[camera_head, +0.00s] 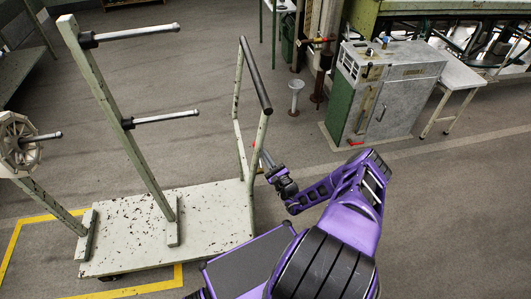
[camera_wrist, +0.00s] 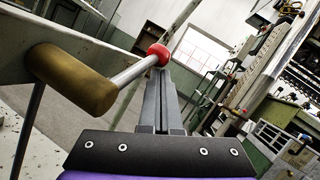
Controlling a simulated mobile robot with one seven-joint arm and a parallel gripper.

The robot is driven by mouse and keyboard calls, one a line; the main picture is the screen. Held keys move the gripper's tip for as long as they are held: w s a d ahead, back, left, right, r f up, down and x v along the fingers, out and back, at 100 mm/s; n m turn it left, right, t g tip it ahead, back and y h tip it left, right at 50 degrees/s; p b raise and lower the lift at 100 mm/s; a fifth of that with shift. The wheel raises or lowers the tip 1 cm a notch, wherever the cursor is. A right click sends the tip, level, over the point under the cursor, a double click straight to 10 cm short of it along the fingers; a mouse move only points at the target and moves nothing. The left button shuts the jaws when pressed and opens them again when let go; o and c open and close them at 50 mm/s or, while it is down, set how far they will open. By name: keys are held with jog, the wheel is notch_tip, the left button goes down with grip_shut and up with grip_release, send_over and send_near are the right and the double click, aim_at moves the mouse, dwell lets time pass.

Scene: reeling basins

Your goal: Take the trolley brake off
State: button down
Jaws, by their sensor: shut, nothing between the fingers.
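The trolley (camera_head: 140,248) has a chipped pale green deck, a post with two pegs at left and a handle frame with a dark bar (camera_head: 256,75) at right. In the wrist view the brake lever shows a brass-coloured hub (camera_wrist: 75,80), a steel rod (camera_wrist: 131,71) and a red ball knob (camera_wrist: 158,53). A small red spot by the handle frame in the head view looks like that knob. My gripper (camera_wrist: 161,78) is shut and empty, its tips at the knob beside the rod's end. I cannot tell whether they touch it.
A yellow floor line (camera_head: 14,246) runs around the trolley's left and front. A grey-green cabinet (camera_head: 390,88), a small white table (camera_head: 459,80) and a pedestal (camera_head: 295,98) stand at the back right. Floor between trolley and cabinet is mostly clear. A wheel-like reel (camera_head: 18,143) is at far left.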

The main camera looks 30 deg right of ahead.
jog(key=shift+a+r+t+y, duration=0.1)
jog(key=shift+r+t+y, duration=0.2)
jog(key=shift+t, duration=0.2)
jog(key=shift+s+r+n+t, duration=0.1)
jog(key=shift+r+n+t, duration=0.2)
jog(key=shift+n+t, duration=0.15)
dwell(0.6)
jog(key=v, duration=0.7)
jog(key=shift+s, duration=0.3)
